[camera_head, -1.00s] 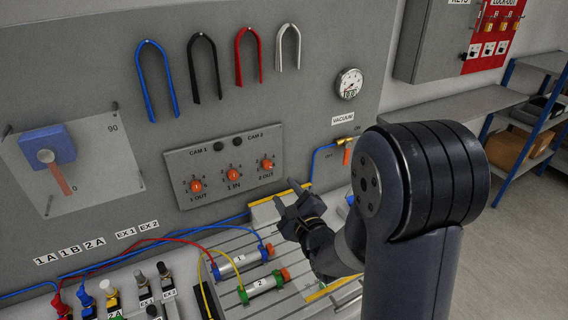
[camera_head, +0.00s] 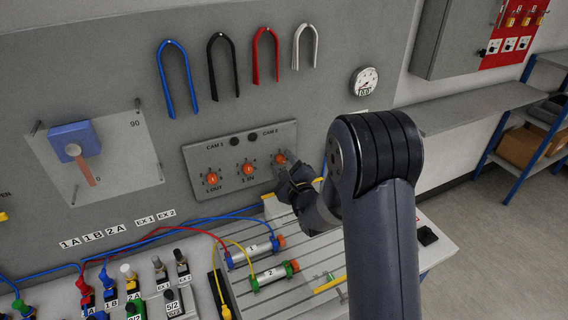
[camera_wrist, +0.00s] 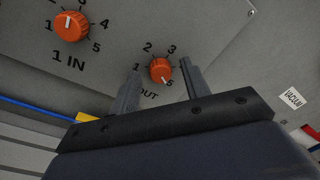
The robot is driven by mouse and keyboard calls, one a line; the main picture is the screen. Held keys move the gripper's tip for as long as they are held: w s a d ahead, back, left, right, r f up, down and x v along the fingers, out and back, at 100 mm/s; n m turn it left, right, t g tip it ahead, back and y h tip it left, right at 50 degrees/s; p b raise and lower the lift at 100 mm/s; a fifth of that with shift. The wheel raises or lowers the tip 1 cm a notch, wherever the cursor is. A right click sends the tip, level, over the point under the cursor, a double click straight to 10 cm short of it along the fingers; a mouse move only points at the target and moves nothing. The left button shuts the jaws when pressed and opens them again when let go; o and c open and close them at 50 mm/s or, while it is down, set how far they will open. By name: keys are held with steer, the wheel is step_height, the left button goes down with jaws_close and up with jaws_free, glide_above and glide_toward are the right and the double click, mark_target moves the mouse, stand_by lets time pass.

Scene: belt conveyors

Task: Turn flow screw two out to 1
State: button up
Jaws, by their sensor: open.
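The 2 OUT flow screw (camera_wrist: 161,70) is an orange knob on the grey panel. In the wrist view its white mark points down and right, toward the 5. The 1, 2 and 3 of its scale show; the 4 is hidden by a finger. My gripper (camera_wrist: 159,67) is open, with one finger on each side of the knob. Gaps show between the fingers and the knob. In the head view the knob (camera_head: 280,158) sits at the panel's right end, and my gripper (camera_head: 288,172) is right at it, partly covering its label.
The 1 IN knob (camera_wrist: 70,25) is to the left, and the 1 OUT knob (camera_head: 212,178) is farther left. Below are the slotted bench and cylinders 1 (camera_head: 252,250) and 2 (camera_head: 271,273), with coloured hoses. A vacuum gauge (camera_head: 364,81) is at upper right.

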jaws_close()
stand_by(0.4)
steer(key=shift+f+b, duration=0.1)
steer(key=shift+b, duration=0.4)
